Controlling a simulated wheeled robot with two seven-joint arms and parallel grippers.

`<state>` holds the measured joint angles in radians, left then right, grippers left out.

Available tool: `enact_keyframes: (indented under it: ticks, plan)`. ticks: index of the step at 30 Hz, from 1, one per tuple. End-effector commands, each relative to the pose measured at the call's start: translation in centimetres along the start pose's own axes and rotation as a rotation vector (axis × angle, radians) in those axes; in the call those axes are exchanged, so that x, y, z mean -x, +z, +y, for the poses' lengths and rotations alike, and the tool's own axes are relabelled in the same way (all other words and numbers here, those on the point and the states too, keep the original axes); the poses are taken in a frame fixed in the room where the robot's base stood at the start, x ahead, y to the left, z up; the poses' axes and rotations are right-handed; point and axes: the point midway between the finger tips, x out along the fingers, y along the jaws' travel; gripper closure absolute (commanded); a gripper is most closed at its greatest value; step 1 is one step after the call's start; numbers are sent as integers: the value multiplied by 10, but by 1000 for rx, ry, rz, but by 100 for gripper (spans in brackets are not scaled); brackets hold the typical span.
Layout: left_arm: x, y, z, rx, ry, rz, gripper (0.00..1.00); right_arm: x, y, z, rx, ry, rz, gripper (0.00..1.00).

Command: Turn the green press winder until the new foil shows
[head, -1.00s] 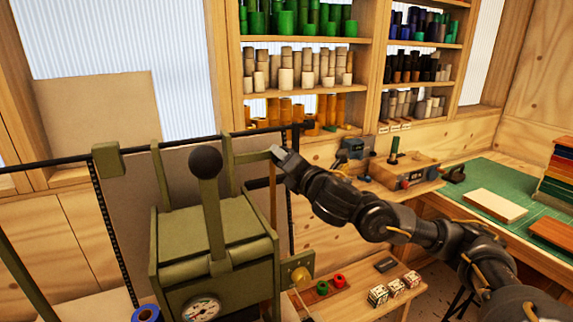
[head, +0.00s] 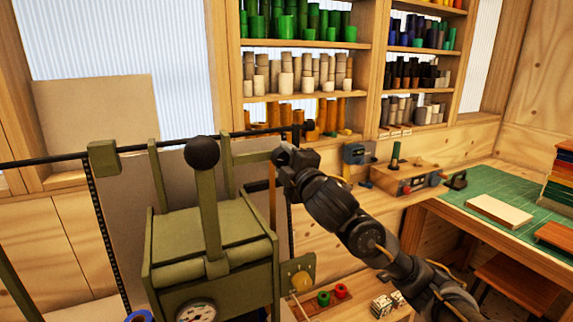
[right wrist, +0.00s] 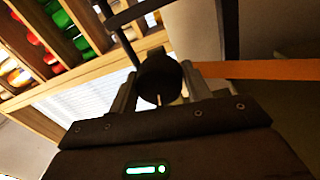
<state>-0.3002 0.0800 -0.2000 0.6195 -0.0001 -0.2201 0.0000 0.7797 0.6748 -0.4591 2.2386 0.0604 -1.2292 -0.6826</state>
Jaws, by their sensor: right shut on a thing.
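The green press (head: 210,245) stands at the lower left of the head view, with a black ball lever and a round gauge (head: 196,311). My right gripper (head: 280,157) is at the end of the press's upper right bracket (head: 250,157). In the right wrist view, my right gripper (right wrist: 160,92) is shut around a dark round winder knob (right wrist: 158,76). An orange foil strip (head: 272,200) hangs below the bracket and also shows in the wrist view (right wrist: 255,70). The gripper hides much of the winder in the head view. My left gripper is out of view.
A black rail (head: 45,160) runs behind the press. A low wooden shelf right of it holds a green roll (head: 323,298) and a red roll (head: 341,291). Shelves of rolls (head: 300,72) stand behind. A bench with a green mat (head: 515,195) is at right.

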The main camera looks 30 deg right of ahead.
Motion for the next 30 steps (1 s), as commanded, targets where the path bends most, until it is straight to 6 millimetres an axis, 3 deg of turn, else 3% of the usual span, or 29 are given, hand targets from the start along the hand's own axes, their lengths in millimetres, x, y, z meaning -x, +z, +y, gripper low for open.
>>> enact_keyframes:
  ticks: [12, 29, 30]
  plan:
    - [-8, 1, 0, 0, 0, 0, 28, 0, -1, -1, -183, 2, -15, 74]
    - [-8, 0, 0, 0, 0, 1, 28, 0, 0, 0, -206, 4, -17, 75]
    - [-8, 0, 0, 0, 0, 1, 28, 0, 0, 0, -206, 4, -17, 47]
